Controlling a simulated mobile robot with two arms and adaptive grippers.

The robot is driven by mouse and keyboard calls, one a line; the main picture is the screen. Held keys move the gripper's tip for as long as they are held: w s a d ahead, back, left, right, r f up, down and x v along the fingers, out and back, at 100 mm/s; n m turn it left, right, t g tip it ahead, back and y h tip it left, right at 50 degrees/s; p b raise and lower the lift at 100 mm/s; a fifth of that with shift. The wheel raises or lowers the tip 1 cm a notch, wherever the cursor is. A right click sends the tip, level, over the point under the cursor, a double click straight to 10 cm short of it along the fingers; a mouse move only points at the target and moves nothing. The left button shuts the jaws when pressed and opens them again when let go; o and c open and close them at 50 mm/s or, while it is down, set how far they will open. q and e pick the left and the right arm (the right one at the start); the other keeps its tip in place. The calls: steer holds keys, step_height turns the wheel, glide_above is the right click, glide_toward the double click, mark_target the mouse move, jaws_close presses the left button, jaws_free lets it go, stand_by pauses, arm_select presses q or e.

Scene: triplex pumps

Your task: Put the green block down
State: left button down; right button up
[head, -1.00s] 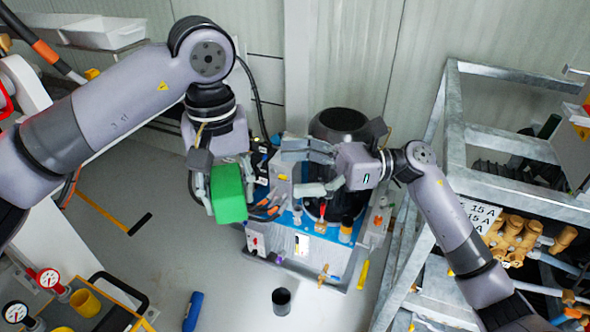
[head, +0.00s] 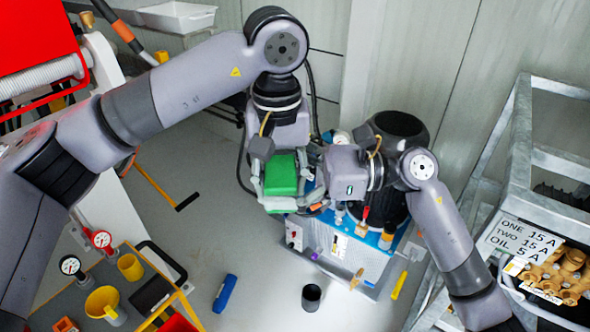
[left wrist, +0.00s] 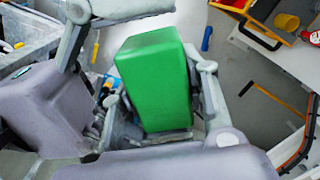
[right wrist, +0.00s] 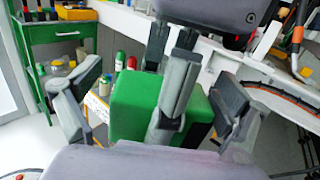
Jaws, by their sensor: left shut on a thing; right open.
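The green block (head: 281,175) is held off the floor in my left gripper (head: 280,194), beside the blue-based pump unit. In the left wrist view the green block (left wrist: 155,80) stands between the fingers of my left gripper (left wrist: 160,105). My right gripper (head: 309,180) is close against the block's right side in the head view. In the right wrist view my right gripper (right wrist: 155,108) is open, its fingers spread on either side of the green block (right wrist: 128,108). A left gripper finger crosses in front of the block there. Whether the right fingers touch it, I cannot tell.
The pump unit (head: 345,255) stands just right of the block. A black cup (head: 311,297) and a blue cylinder (head: 225,293) are on the open floor. A tool table (head: 105,290) is at lower left; a metal frame (head: 515,185) is at right.

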steer(key=shift+a, duration=0.1)
steer(key=shift+c, duration=0.3)
steer(key=shift+s+a, duration=0.1)
steer(key=shift+s, duration=0.05)
steer(key=c, duration=1.5)
arm_select(q)
steer(key=c, duration=1.4)
jaws_free()
steer(key=shift+w+r, duration=0.1)
arm_select(e)
steer(key=shift+r, duration=0.1)
steer(key=shift+c, duration=0.3)
arm_select(q)
steer(key=o, duration=0.6)
steer(key=shift+c, duration=0.2)
